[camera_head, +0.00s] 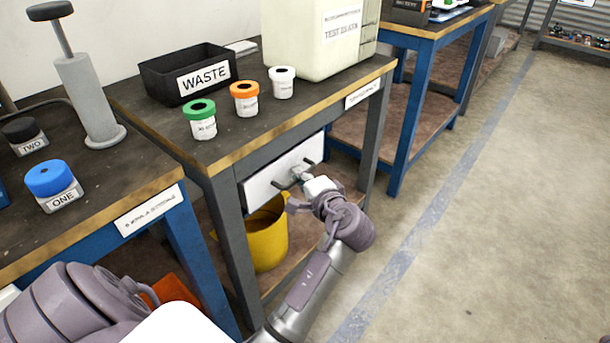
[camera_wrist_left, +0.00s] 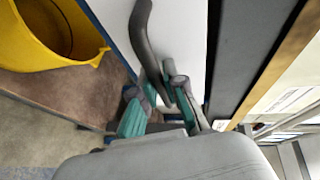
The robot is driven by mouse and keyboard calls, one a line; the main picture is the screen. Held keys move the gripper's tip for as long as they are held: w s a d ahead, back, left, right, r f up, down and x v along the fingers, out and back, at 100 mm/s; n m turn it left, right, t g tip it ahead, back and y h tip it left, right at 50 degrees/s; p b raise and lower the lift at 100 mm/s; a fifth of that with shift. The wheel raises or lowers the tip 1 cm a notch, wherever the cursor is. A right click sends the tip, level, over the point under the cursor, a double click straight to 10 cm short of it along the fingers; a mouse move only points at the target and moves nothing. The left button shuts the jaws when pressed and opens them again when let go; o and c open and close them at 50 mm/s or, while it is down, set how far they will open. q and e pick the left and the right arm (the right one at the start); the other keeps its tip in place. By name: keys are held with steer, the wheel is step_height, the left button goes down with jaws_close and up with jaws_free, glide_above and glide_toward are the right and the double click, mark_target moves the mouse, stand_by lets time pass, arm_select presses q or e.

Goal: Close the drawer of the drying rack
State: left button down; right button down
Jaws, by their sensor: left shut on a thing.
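The drawer (camera_head: 268,187) has a white front with a dark bar handle (camera_head: 283,185). It sits under the top of the dark table with the waste bin. My left gripper (camera_head: 303,176) is at the right part of the handle, shut on it. In the left wrist view the curved handle (camera_wrist_left: 146,38) runs down between the teal fingers of my left gripper (camera_wrist_left: 160,92), against the white drawer front (camera_wrist_left: 184,35). The drawer front is close to the table frame; I cannot tell how far it stands out. The drawer's inside is hidden. My right gripper is not in view.
On the tabletop stand a black waste bin (camera_head: 163,77), a big pale container (camera_head: 305,50) and green, orange and white-lidded jars. A yellow bucket (camera_head: 268,240) stands below the drawer; it also shows in the left wrist view (camera_wrist_left: 85,30). The floor at right is clear.

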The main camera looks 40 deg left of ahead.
arm_select(q)
steer(key=shift+a+r, duration=0.1)
steer(key=shift+a, duration=0.05)
steer(key=c, duration=1.2)
jaws_free()
steer(key=shift+a, duration=0.15)
